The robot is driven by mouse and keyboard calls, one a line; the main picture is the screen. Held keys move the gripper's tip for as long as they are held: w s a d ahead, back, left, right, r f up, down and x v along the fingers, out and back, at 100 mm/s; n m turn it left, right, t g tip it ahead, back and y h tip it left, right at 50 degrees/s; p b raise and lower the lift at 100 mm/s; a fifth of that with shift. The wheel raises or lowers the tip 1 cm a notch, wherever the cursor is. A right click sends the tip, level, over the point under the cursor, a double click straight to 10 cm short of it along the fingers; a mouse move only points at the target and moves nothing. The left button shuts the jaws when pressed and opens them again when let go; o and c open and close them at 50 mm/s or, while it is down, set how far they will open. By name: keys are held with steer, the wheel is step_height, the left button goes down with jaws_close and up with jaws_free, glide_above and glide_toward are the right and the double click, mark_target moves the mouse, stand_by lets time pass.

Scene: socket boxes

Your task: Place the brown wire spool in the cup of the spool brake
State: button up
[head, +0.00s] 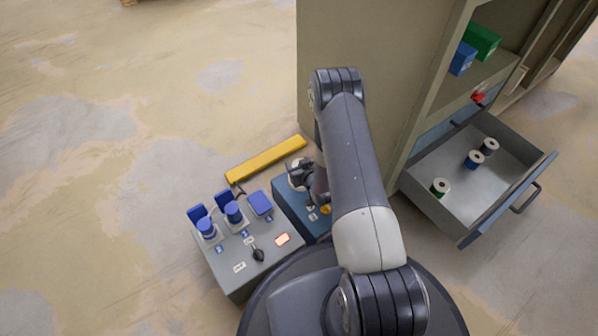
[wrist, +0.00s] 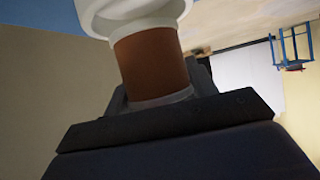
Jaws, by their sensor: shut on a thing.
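The brown wire spool (wrist: 152,62) is between the dark jaws of my gripper (wrist: 160,102) in the wrist view. Its brown winding sits between a wide white flange at the top and a pale flange at the jaws. In the head view my gripper (head: 306,176) is over the blue box, partly hidden by my forearm, with a white round end beside it. The grey box (head: 231,268) left of it carries two blue round parts (head: 207,229) (head: 234,212) on pale bases. I cannot tell which part is the spool brake's cup.
An open drawer (head: 430,213) at the right holds several spools. A tall beige cabinet (head: 375,60) stands behind my arm. A yellow bar (head: 265,160) lies behind the boxes. The blue box (head: 290,196) adjoins the grey one. The floor at the left is clear.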

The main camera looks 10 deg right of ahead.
steer(key=shift+f+b, duration=0.45)
steer(key=shift+f, duration=0.95)
steer(key=shift+f, duration=0.2)
steer(key=o, duration=1.1)
steer(key=shift+r, duration=0.1)
steer(key=shift+p+v, duration=2.5)
steer(key=shift+v, duration=3.6)
steer(key=shift+w+a, duration=0.1)
